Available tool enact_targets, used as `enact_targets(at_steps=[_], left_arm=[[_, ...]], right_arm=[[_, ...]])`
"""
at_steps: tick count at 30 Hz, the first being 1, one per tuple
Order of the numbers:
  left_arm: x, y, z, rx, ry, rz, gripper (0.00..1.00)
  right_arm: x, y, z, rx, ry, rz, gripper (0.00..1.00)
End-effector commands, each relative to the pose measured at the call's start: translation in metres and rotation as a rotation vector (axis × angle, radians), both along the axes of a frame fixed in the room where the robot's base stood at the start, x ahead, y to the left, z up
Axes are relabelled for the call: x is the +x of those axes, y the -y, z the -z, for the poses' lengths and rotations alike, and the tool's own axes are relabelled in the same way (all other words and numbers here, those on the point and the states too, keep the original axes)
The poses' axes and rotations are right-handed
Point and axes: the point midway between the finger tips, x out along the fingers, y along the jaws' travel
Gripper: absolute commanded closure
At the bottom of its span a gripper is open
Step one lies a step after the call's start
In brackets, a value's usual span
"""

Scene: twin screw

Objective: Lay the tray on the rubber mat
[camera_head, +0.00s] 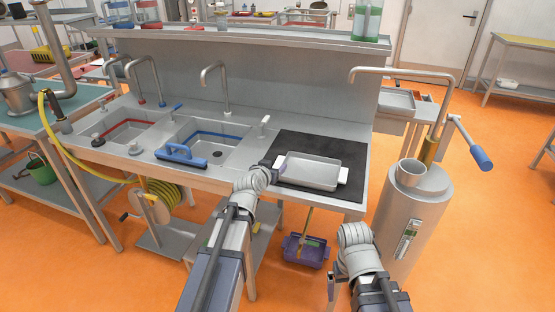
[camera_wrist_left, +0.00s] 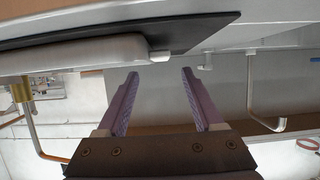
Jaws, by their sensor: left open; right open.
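The light grey tray (camera_head: 310,172), with a pale handle at each end, lies flat on the black rubber mat (camera_head: 345,148), within its edges. My left gripper (camera_head: 279,162) is beside the tray's left end. In the left wrist view, which is upside down, my left gripper (camera_wrist_left: 160,95) has its fingers spread with nothing between them. The tray (camera_wrist_left: 85,55) and one handle (camera_wrist_left: 159,56) show just beyond the left finger, against the mat (camera_wrist_left: 130,35). My right arm is low at the front right, and its gripper is hidden behind its own wrist.
Two sinks are left of the mat, with a blue-handled brush (camera_head: 181,154) at the front edge. A tall tap (camera_head: 215,75) stands behind. A purple bucket (camera_head: 305,250) is below.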

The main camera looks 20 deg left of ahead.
Motion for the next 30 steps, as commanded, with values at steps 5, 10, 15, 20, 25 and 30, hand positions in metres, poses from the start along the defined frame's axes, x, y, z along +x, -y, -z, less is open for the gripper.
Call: enact_targets(at_steps=[5, 10, 15, 20, 25, 30], left_arm=[[-0.035, -0.001, -0.016, 0.0, 0.0, 0.0, 0.32], [-0.045, -0.002, -0.019, 0.001, -0.001, 0.0, 0.32], [-0.045, -0.002, -0.018, 0.001, 0.0, 0.0, 0.32], [-0.044, -0.002, -0.018, 0.001, 0.0, 0.0, 0.32], [-0.038, -0.001, -0.015, 0.001, 0.0, 0.0, 0.32], [-0.023, -0.001, -0.009, 0.001, 0.0, 0.001, 0.32]], right_arm=[[0.0, 0.0, -0.016, 0.0, 0.0, 0.0, 0.0], [0.0, 0.0, -0.019, 0.0, 0.0, 0.0, 0.0], [0.0, 0.0, -0.018, 0.0, 0.0, 0.0, 0.0], [0.0, 0.0, -0.018, 0.0, 0.0, 0.0, 0.0], [0.0, 0.0, -0.015, 0.0, 0.0, 0.0, 0.0], [0.0, 0.0, -0.009, 0.0, 0.0, 0.0, 0.0]])
